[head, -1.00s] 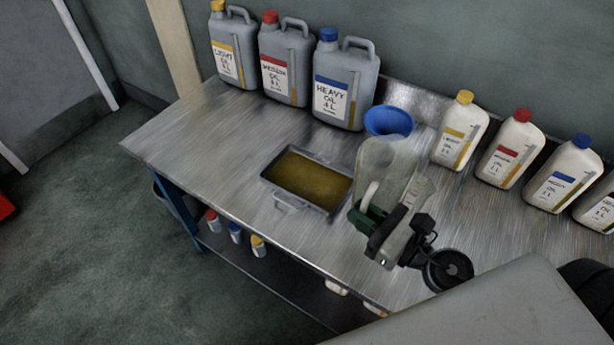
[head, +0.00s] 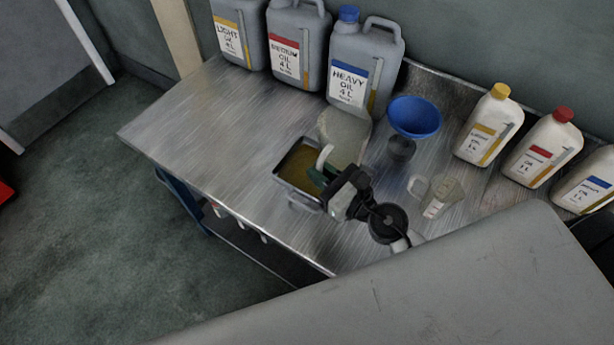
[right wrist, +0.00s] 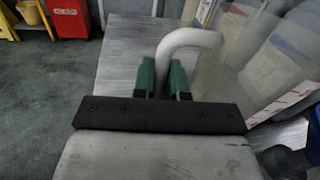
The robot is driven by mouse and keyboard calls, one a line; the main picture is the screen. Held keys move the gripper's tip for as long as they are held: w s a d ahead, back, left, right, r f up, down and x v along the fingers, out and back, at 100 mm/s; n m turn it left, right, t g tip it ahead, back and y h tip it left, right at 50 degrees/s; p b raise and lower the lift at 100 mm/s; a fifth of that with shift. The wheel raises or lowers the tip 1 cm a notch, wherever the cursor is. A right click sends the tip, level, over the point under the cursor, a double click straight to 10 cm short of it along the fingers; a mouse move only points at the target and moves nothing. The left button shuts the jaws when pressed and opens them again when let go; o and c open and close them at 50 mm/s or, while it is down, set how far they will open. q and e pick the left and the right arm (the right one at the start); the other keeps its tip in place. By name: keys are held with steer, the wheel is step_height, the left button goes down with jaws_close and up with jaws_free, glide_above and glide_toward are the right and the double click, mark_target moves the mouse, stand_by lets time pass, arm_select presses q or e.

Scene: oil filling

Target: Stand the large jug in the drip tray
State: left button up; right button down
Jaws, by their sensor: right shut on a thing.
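The large jug (head: 347,135) is clear with a white handle. It overlaps the back right part of the drip tray (head: 296,193), a grey metal tray with a brownish-yellow inside. I cannot tell whether the jug's base touches the tray or hangs above it. My right gripper (head: 320,176) is shut on the jug's handle. In the right wrist view the green fingertips (right wrist: 163,82) pinch the white handle (right wrist: 190,37), and the clear jug body (right wrist: 240,62) is to their right. My left gripper is not in view.
A blue funnel (head: 414,117) on a dark holder and a small clear jug (head: 440,194) stand right of the large jug. Grey 4 L canisters (head: 362,65) line the back; white bottles (head: 488,126) stand at the right. The bench's left part is clear.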

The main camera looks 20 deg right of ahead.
step_height(320, 180, down, 7)
steer(key=w+a+b, duration=0.2)
steer(key=w+b, duration=0.1)
steer(key=b, duration=0.1)
steer(key=shift+r, duration=0.2)
steer(key=c, duration=1.2)
jaws_free()
steer(key=shift+r, duration=0.1)
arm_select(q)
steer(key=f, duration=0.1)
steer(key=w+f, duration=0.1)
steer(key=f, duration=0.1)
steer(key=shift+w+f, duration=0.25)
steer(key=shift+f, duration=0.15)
arm_select(e)
steer(key=shift+o, duration=0.2)
